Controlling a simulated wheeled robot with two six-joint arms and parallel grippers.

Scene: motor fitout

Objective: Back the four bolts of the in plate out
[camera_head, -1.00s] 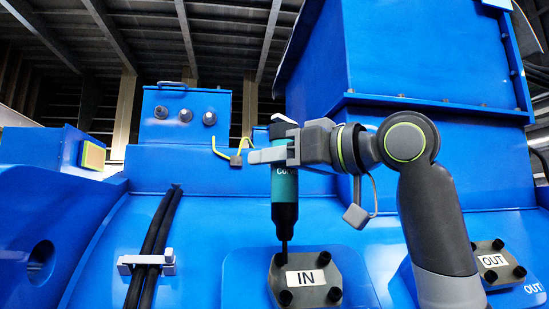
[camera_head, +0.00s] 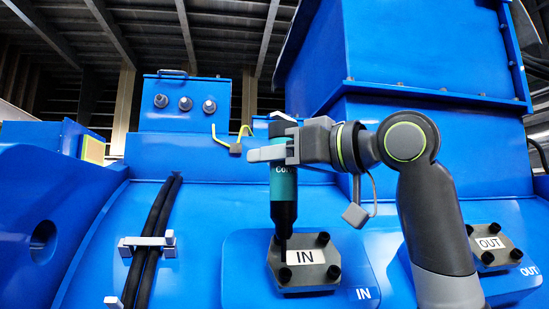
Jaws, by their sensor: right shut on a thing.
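The in plate (camera_head: 318,275) is a grey plate with a white "IN" label on the blue motor housing. Black bolts sit at its corners: upper right (camera_head: 323,238), lower right (camera_head: 333,271) and lower left (camera_head: 283,276). My right gripper (camera_head: 268,153) is shut around a teal and black screwdriver tool (camera_head: 284,185), held upright with its bit down. My left gripper is not in view.
The out plate (camera_head: 489,243) with bolts is at the right, beyond my right arm. Black cables (camera_head: 153,235) run through clamps at the left. The blue housing between cables and in plate is clear.

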